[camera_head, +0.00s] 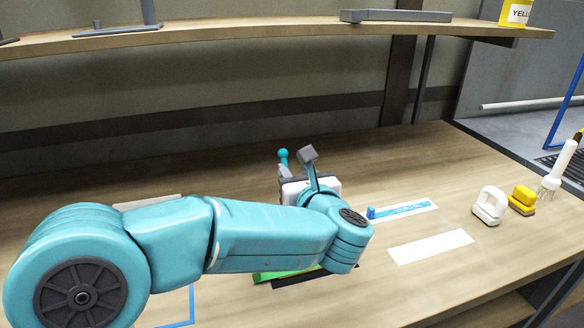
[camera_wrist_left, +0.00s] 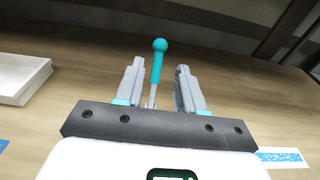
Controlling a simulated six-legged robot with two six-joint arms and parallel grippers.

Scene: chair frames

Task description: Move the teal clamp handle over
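The teal clamp handle (camera_head: 283,157) has a round knob and stands upright on the bench just beyond my left gripper. In the left wrist view the handle (camera_wrist_left: 158,62) shows between the two grey fingers, with a thin metal rod below it. My left gripper (camera_wrist_left: 160,80) is open, with a gap on both sides of the handle and no visible contact. The clamp's base is hidden. My right gripper is not in view.
A white tray (camera_wrist_left: 22,76) lies left of the gripper. A blue labelled strip (camera_head: 408,208) with a blue peg (camera_head: 371,212), and a white strip (camera_head: 430,246), lie to the right. White (camera_head: 489,205) and yellow (camera_head: 522,200) handled tools stand further right. A shelf (camera_head: 250,30) hangs above.

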